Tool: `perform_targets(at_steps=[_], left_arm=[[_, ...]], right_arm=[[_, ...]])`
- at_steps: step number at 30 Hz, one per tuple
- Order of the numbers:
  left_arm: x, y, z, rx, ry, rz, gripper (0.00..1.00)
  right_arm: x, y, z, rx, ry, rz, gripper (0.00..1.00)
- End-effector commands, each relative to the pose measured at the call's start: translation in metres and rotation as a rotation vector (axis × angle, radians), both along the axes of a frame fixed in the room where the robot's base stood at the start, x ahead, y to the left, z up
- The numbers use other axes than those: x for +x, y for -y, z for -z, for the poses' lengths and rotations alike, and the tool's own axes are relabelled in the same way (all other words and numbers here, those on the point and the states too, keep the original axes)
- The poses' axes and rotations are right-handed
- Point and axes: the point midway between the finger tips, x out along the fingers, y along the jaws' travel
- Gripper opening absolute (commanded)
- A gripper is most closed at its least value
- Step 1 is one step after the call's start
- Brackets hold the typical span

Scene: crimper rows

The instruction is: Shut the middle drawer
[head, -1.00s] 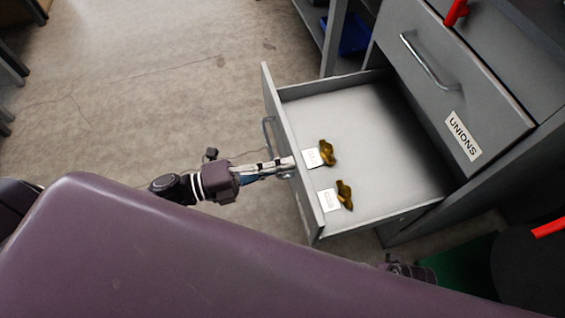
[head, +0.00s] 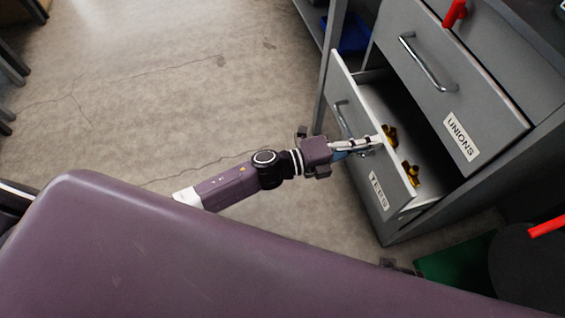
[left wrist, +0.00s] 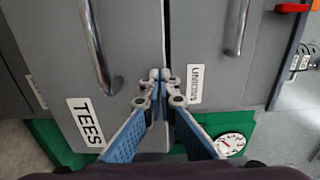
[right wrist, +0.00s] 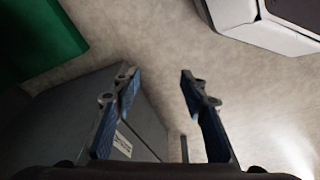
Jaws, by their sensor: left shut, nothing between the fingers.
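The drawer labelled TEES (head: 372,172) stands partly open below the shut UNIONS drawer (head: 440,75). Its bar handle (head: 343,118) is on the front, and brass fittings (head: 411,173) lie inside. My left gripper (head: 374,141) is shut and empty, with its fingertips at the upper part of the drawer front. In the left wrist view, the shut fingertips (left wrist: 159,76) are at the edge of the TEES front (left wrist: 75,60), to the right of its handle (left wrist: 92,48); whether they touch cannot be told. My right gripper (right wrist: 158,75) is open and empty above the floor.
The grey cabinet (head: 395,228) stands at the right, with a red handle (head: 455,12) above the UNIONS drawer. A green thing (head: 455,262) lies on the floor beside it. A blue bin (head: 355,35) sits on a shelf behind.

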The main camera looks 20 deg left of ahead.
Motion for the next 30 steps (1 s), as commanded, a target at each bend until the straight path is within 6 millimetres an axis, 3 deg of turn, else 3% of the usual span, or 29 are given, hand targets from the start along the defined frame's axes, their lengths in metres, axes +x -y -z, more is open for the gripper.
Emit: perform_targets(at_steps=[6, 15, 21, 30], left_arm=[[0.034, 0.050, 0.002, -0.001, 0.002, 0.000, 0.00], [0.064, 0.095, 0.002, 0.000, 0.000, 0.000, 0.00], [0.074, 0.109, 0.002, 0.000, -0.001, -0.001, 0.00], [0.078, 0.115, -0.001, -0.001, 0.000, -0.002, 0.00]], right_arm=[[0.009, -0.001, -0.027, 0.002, 0.019, 0.003, 0.40], [0.013, 0.000, -0.077, 0.003, 0.044, 0.008, 0.40], [0.012, 0.000, -0.097, 0.003, 0.053, 0.010, 0.40], [0.011, 0.001, -0.105, 0.003, 0.055, 0.010, 0.40]])
